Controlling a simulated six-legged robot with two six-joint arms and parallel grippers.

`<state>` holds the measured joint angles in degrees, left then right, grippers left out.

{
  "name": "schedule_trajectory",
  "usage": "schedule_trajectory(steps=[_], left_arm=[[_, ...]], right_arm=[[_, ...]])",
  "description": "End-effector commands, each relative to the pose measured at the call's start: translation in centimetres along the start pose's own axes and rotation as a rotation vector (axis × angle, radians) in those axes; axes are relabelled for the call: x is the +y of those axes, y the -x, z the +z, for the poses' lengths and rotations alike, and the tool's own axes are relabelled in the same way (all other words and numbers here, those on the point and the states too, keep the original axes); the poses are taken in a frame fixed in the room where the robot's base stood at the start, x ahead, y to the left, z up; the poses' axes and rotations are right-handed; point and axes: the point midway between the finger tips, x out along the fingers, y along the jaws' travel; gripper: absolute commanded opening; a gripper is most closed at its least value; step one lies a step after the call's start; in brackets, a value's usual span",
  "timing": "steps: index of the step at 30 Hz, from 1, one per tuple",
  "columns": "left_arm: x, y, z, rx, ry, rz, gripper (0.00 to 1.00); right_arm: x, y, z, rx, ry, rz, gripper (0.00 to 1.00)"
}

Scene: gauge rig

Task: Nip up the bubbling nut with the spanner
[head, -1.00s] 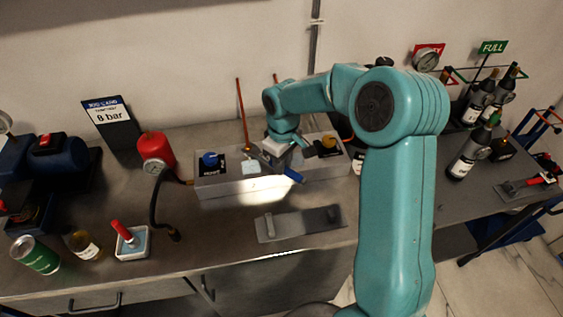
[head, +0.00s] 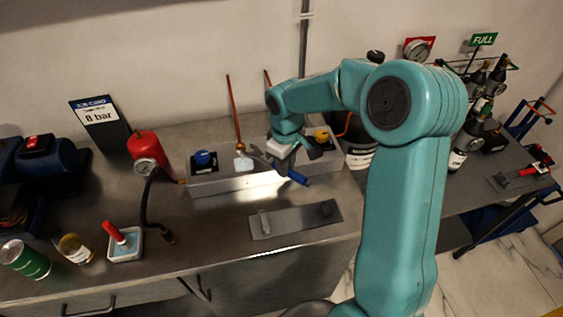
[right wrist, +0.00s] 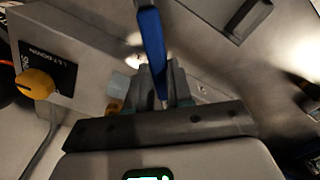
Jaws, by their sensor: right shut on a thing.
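My right gripper (head: 284,160) is shut on the blue-handled spanner (head: 298,178) above the middle of the grey box. The blue handle also shows in the right wrist view (right wrist: 152,40), running between the fingers (right wrist: 163,88). The spanner's grey head points left in the head view, towards the foot of the left copper pipe (head: 235,110). A pale patch (head: 243,163) lies at that foot on the box. The nut is too small to make out there, and I cannot tell whether the spanner touches it. My left gripper is not in view.
The grey box (head: 235,184) carries a blue knob (head: 203,158) and a yellow knob (head: 321,136). A grey holder plate (head: 295,220) lies in front. A red cylinder (head: 147,150) with gauge and hose stands left. A white dish (head: 126,246) with a red-handled brush stands front left.

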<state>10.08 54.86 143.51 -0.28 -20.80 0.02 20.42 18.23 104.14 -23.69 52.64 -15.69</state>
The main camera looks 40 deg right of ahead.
Motion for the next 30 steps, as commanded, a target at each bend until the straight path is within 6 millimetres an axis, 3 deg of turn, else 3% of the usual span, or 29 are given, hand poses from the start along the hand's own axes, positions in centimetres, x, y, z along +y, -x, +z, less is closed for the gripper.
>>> schedule_trajectory(steps=[17,30], left_arm=[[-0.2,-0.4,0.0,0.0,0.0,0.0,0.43],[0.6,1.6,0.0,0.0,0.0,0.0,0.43]], right_arm=[[0.0,0.1,1.8,0.001,0.0,0.001,0.0],[0.0,2.8,1.7,0.002,0.001,0.001,0.0]])
